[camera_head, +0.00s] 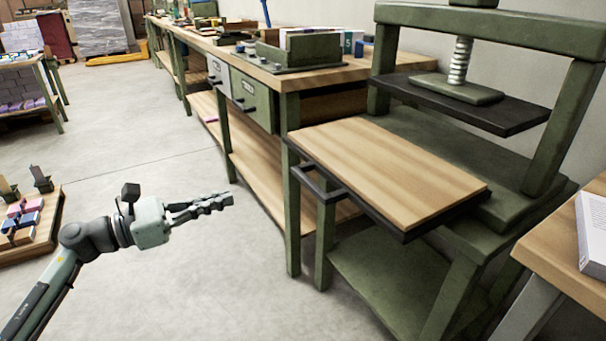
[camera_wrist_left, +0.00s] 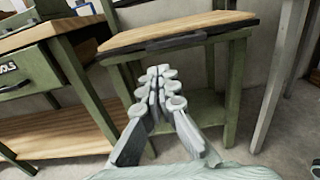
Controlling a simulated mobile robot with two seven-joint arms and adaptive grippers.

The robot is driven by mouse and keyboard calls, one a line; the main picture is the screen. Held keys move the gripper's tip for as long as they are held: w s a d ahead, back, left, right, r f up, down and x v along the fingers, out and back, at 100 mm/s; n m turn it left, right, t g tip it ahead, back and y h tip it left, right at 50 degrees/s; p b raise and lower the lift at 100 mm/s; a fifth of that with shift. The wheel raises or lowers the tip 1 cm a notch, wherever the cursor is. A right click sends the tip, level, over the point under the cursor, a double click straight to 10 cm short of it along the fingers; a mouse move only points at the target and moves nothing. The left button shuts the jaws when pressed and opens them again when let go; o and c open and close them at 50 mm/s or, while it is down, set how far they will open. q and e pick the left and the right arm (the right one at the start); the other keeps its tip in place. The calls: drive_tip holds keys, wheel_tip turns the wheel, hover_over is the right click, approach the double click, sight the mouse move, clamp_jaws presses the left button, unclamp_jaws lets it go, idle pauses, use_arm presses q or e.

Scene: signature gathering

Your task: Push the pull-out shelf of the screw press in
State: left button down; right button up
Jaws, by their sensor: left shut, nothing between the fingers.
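The green screw press (camera_head: 555,125) stands at the right in the head view, with its screw and dark pressing plate raised. Its pull-out shelf (camera_head: 390,170), a wooden board on a dark frame, sticks out toward the left. A dark handle bar (camera_head: 318,183) runs along the shelf's front edge. My left gripper (camera_head: 232,199) is shut and empty, to the left of the handle and apart from it. In the left wrist view the shut fingers (camera_wrist_left: 162,85) point toward the shelf (camera_wrist_left: 180,35), with its handle (camera_wrist_left: 175,41) just beyond the fingertips.
A long workbench (camera_head: 275,80) with green legs and drawers (camera_head: 245,95) runs behind the shelf. A wooden table (camera_head: 565,240) with a white book (camera_head: 594,235) stands at the lower right. Open floor (camera_head: 140,165) lies around my left arm.

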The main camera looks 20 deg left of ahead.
use_arm(q)
drive_tip(key=w, duration=0.1)
drive_tip(key=p, duration=0.3)
approach(298, 175)
drive_tip(key=x, duration=0.5)
drive_tip(key=shift+w, duration=0.2)
drive_tip(key=shift+x, duration=0.75)
use_arm(e)
wheel_tip(298, 175, down, 7)
drive_tip(key=shift+s+a+f+y, duration=0.15)
drive_tip(key=shift+s+a+y, duration=0.15)
drive_tip(key=shift+a, duration=0.15)
use_arm(q)
drive_tip(key=shift+f, duration=0.15)
drive_tip(key=shift+w+d, duration=0.1)
